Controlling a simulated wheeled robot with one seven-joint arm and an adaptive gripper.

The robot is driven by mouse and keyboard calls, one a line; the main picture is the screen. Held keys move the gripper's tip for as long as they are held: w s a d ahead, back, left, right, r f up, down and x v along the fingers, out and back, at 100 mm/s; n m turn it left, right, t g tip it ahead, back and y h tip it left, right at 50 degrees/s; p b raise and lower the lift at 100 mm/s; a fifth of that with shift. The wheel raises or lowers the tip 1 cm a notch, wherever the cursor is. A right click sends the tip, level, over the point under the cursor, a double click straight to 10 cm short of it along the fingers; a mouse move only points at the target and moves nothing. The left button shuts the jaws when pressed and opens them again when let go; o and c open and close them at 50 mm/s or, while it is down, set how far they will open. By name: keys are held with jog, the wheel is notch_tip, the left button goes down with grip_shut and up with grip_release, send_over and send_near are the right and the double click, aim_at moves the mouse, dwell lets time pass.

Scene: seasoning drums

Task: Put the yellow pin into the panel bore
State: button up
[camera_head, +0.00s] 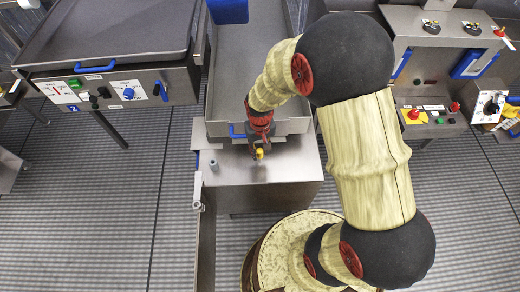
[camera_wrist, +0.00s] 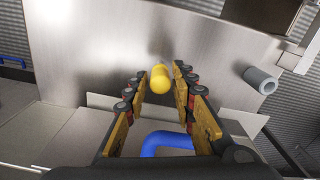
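The yellow pin (camera_wrist: 160,79) shows in the wrist view between the tips of my gripper's fingers, against a bare metal surface. A small gap shows on each side of it, so my gripper (camera_wrist: 159,76) looks open around it. In the head view the yellow pin (camera_head: 260,154) is a small spot just below my gripper (camera_head: 257,147), over the metal cabinet top. A short grey hollow sleeve (camera_wrist: 260,79) stands on the same metal to the right in the wrist view, and at the cabinet's left in the head view (camera_head: 213,164). I cannot make out a separate panel bore.
The metal cabinet top (camera_head: 285,175) is otherwise mostly clear. A blue handle (camera_wrist: 167,142) lies below my fingers in the wrist view. A control panel with knobs (camera_head: 105,92) stands left, and another with a red button (camera_head: 430,116) stands right.

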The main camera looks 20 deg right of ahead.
jog(key=shift+o, duration=1)
